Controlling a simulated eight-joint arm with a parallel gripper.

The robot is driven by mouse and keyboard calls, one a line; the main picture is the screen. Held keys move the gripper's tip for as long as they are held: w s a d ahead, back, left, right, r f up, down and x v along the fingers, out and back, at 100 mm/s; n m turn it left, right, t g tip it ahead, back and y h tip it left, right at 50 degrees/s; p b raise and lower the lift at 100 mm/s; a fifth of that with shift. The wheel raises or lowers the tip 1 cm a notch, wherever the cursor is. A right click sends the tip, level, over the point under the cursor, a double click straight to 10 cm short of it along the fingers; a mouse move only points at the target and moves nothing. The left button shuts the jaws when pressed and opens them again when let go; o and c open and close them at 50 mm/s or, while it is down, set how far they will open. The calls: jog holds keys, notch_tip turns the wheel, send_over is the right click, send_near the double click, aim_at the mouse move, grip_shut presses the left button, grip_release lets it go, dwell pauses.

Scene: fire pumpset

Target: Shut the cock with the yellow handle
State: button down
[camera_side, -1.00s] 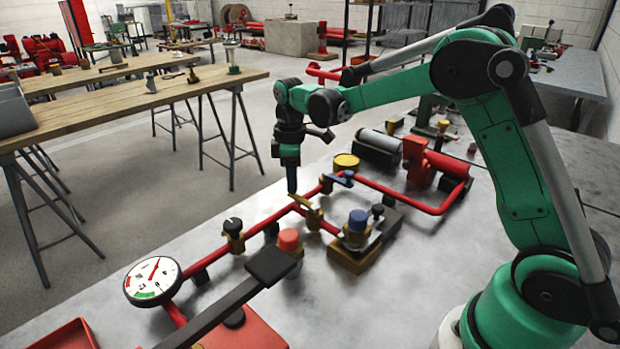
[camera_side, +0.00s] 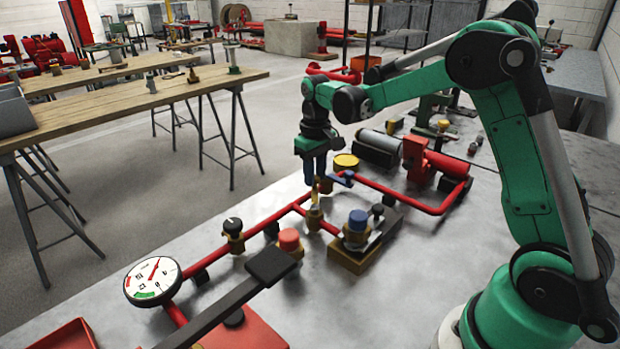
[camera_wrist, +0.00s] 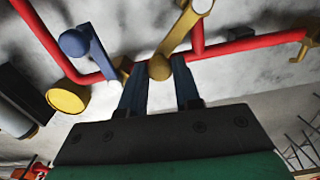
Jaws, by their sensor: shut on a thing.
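The cock with the yellow handle (camera_side: 315,198) sits on a short red branch pipe in the middle of the bench. My gripper (camera_side: 315,180) points down over it, with its fingers at the handle's free end. In the wrist view, the yellow handle (camera_wrist: 178,38) runs slantwise to the branch pipe, and its rounded end lies between the two blue fingertips of my gripper (camera_wrist: 159,75). My gripper is shut on that handle. The cock's body is partly hidden by the handle in the wrist view.
A cock with a blue handle (camera_side: 343,179) stands close by on the right. A yellow round cap (camera_side: 346,162) is behind it. A black-knobbed valve (camera_side: 233,232), a red knob (camera_side: 289,240) and a blue-capped unit (camera_side: 357,222) surround the place. A dial gauge (camera_side: 152,281) is at front left.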

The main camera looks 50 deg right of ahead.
jog(key=shift+s+d+m, duration=0.25)
jog(key=shift+s+m, duration=0.4)
jog(key=shift+m, duration=0.75)
jog(key=shift+s+d+m, duration=0.25)
jog(key=shift+s+m, duration=0.45)
jog(key=shift+m, duration=0.7)
jog(key=shift+s+d+m, duration=0.25)
jog(key=shift+s+m, duration=0.4)
jog(key=shift+m, duration=0.75)
jog(key=c, duration=0.6)
grip_release()
jog(key=shift+r, duration=0.1)
notch_tip(320, 180, up, 6)
jog(key=shift+f, duration=0.25)
